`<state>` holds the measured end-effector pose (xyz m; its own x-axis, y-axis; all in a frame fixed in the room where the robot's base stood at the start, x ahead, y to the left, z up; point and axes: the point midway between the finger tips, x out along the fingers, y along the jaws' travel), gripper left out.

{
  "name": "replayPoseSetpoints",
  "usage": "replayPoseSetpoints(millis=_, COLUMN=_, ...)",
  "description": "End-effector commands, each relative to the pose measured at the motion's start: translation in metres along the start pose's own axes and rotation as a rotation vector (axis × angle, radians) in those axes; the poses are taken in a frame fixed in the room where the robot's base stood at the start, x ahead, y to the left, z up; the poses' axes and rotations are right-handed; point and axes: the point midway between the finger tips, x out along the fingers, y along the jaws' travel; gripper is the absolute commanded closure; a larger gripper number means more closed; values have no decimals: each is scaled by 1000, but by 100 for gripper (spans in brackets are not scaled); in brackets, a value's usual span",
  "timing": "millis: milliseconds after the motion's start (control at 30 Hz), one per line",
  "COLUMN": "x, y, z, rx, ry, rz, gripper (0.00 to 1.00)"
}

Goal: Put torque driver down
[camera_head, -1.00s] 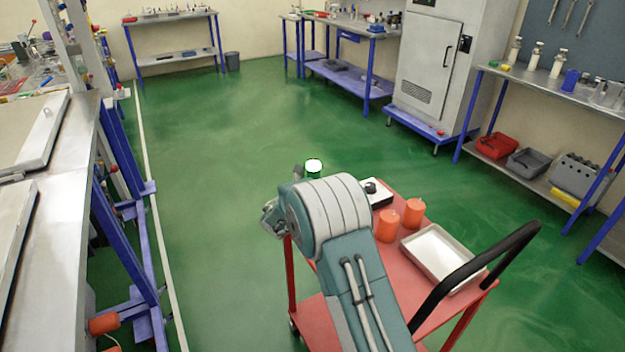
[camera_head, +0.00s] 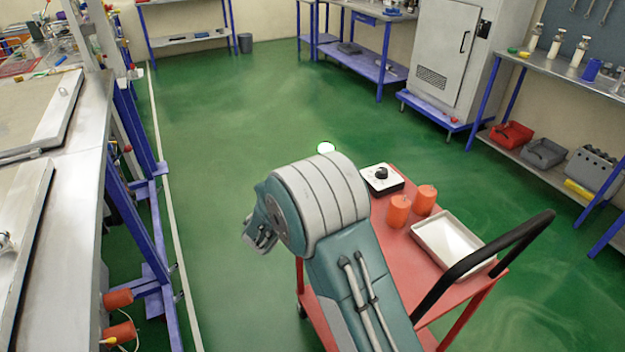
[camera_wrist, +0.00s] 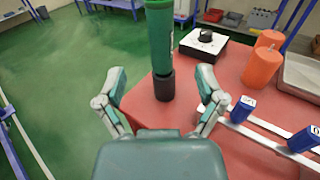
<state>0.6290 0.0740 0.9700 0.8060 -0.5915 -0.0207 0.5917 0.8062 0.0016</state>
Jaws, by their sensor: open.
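The torque driver (camera_wrist: 161,50) is a green cylinder with a dark lower end, upright on the red cart top in the wrist view. Its upper end is cut off by the frame edge. My gripper (camera_wrist: 163,76) is open, with one finger to each side of the driver and a visible gap on both sides. In the head view my arm hides most of the gripper.
The red cart (camera_head: 432,241) carries a white box with a black knob (camera_head: 381,178), two orange cylinders (camera_head: 410,206) and a pale tray (camera_head: 452,243). Blue blocks on metal rails (camera_wrist: 243,109) lie near the right finger. A steel bench (camera_head: 75,165) stands left; green floor between is clear.

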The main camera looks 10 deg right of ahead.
Motion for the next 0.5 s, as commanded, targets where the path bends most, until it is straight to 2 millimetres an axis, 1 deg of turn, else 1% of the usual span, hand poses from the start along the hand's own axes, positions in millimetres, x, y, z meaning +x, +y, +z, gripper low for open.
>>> replayPoseSetpoints(millis=167, x=-2, y=-3, z=2, rx=8, ry=3, rz=-9, gripper=12)
replayPoseSetpoints(millis=267, x=0, y=-21, z=18, rx=66, ry=24, rz=-67, gripper=12)
replayPoseSetpoints(millis=367, x=0, y=-60, z=44, rx=196, ry=74, rz=-188, gripper=12)
replayPoseSetpoints(millis=400, x=-1, y=-80, z=54, rx=262, ry=99, rz=-246, gripper=12)
replayPoseSetpoints(millis=467, x=-7, y=-106, z=68, rx=361, ry=136, rz=-331, gripper=12)
replayPoseSetpoints(millis=500, x=-12, y=-124, z=76, rx=429, ry=159, rz=-386, gripper=12)
